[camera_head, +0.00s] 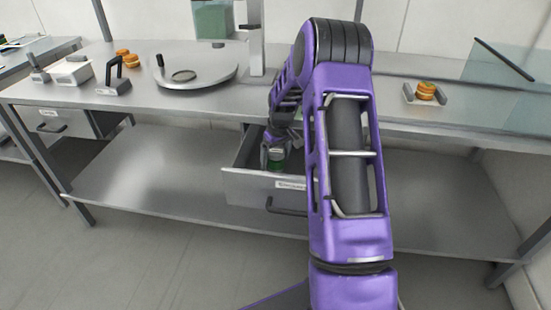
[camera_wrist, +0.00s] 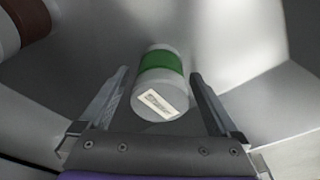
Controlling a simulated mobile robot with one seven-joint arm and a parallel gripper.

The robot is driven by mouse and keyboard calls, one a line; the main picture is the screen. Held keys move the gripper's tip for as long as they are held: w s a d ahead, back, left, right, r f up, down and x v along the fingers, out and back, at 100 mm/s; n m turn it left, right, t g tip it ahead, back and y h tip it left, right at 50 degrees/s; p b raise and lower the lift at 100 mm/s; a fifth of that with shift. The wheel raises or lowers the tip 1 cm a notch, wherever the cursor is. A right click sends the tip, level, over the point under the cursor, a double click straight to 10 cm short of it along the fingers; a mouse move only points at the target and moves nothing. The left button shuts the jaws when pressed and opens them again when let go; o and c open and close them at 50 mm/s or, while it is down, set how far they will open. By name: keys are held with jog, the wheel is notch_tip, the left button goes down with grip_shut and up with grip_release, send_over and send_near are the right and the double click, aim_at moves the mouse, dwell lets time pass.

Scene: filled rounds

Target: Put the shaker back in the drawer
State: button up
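The shaker (camera_wrist: 161,66), a white cylinder with a green band and a small label on its near end, is between the fingers of my gripper (camera_wrist: 160,72) in the wrist view. The fingers are open, with a narrow gap visible on each side of it. In the head view my gripper reaches down into the open drawer (camera_head: 250,187) under the counter, and the shaker's green part (camera_head: 276,165) shows low inside the drawer. The shaker seems to stand on the drawer floor, but its base is hidden.
A brown and white round item (camera_wrist: 22,25) is at the upper left in the wrist view. The drawer walls stand close around my gripper. On the counter are a round metal plate (camera_head: 205,72), a black-handled tool (camera_head: 114,80) and a burger on a small tray (camera_head: 410,94).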

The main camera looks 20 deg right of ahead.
jog(key=r, duration=0.4)
jog(key=s+r+p, duration=0.1)
jog(key=r, duration=0.3)
jog(key=r+p, duration=0.1)
jog(key=r, duration=0.3)
jog(key=shift+s+d+r, duration=0.1)
jog(key=shift+s+d, duration=0.1)
jog(key=shift+s, duration=0.2)
